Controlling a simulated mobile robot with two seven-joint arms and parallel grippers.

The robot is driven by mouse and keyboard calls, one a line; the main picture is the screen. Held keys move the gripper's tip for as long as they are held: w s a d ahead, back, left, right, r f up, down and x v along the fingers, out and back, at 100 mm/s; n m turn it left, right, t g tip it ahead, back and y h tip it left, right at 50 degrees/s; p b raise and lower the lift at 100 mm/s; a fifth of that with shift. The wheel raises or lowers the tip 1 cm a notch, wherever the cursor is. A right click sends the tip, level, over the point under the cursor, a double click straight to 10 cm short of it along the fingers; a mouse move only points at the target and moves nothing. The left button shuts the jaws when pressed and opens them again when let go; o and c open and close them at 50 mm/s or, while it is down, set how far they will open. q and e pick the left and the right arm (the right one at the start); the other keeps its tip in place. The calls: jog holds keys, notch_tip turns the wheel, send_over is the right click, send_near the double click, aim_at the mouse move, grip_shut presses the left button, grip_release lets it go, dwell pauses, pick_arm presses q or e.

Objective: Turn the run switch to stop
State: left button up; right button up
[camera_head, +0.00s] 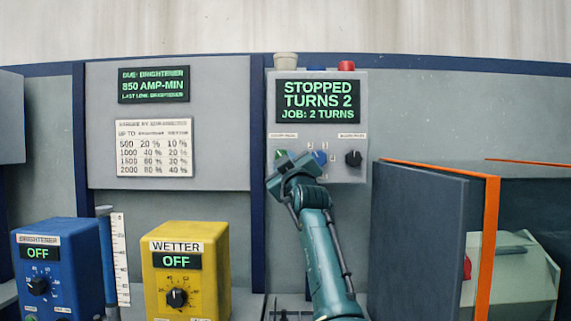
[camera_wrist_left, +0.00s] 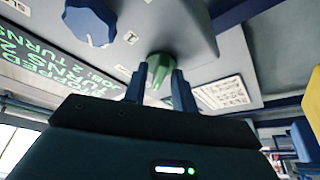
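The control panel (camera_head: 318,170) is a grey box on the wall, with a display (camera_head: 318,101) reading STOPPED, TURNS 2, JOB: 2 TURNS. Below it sit a green knob (camera_head: 280,154) at left, a blue knob (camera_head: 320,158) in the middle and a black knob (camera_head: 353,158) at right. My left gripper (camera_head: 283,170) is up at the green knob and partly hides it. In the left wrist view its two blue fingers (camera_wrist_left: 160,92) stand close together on either side of the green knob (camera_wrist_left: 158,66), seemingly shut on it. The small knob labels are unreadable. My right gripper is not in view.
A red button (camera_head: 346,66) and a pale cap (camera_head: 285,60) top the panel. A blue BRIGHTENER unit (camera_head: 60,255) and yellow WETTER unit (camera_head: 186,265), both showing OFF, stand left. A dark, orange-edged panel (camera_head: 425,235) stands close right of my arm.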

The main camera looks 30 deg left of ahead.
pick_arm(q)
jog(key=shift+o, duration=0.4)
jog(key=shift+s, duration=0.1)
